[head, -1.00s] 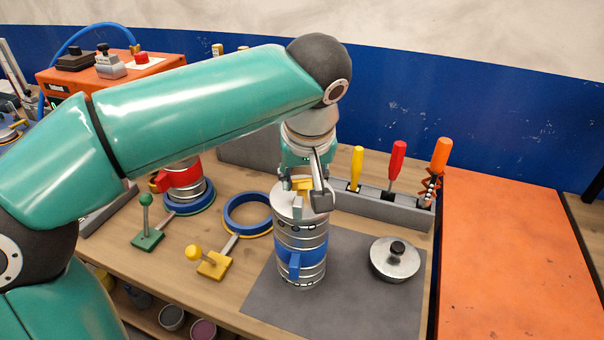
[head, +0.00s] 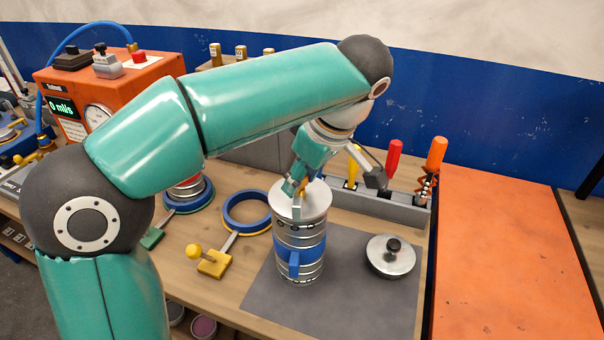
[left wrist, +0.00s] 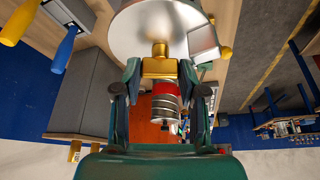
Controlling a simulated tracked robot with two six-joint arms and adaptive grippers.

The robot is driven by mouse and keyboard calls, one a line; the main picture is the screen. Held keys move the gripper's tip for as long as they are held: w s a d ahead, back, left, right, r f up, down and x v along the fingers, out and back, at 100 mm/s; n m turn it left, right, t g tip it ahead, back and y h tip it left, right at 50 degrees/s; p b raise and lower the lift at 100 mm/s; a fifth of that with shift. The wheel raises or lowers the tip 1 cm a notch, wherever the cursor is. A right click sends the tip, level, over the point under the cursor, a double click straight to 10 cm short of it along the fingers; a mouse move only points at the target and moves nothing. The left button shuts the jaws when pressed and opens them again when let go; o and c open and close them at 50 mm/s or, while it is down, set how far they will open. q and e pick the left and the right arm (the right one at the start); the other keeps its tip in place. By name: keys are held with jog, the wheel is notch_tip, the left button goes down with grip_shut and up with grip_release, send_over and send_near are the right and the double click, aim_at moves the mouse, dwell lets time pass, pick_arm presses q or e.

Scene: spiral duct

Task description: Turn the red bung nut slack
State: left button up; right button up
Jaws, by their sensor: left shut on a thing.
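My left gripper (head: 297,188) is over the top of a silver canister with a blue band (head: 300,262), its wrist tilted. In the left wrist view its fingers (left wrist: 160,80) are either side of a brass-yellow fitting (left wrist: 160,66) by the canister's round silver top (left wrist: 150,25), and it is shut on it. A second silver canister (head: 187,189) stands behind, mostly hidden by my left arm; its red band (left wrist: 165,90) shows in the left wrist view. I cannot make out a separate red nut. My right gripper is not in view.
A round silver lid with a black knob (head: 391,256) lies on the grey mat (head: 350,310). A yellow-handled stand with a blue ring (head: 214,262) is left of the canister. A grey rack (head: 400,209) holds screwdrivers behind. An orange machine (head: 75,100) stands at the back left.

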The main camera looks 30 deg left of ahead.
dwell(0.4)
pick_arm(q)
jog(key=o, duration=1.2)
jog(key=shift+c, duration=0.2)
jog(key=shift+r, duration=0.1)
jog(key=v, duration=0.7)
jog(key=shift+d, duration=0.15)
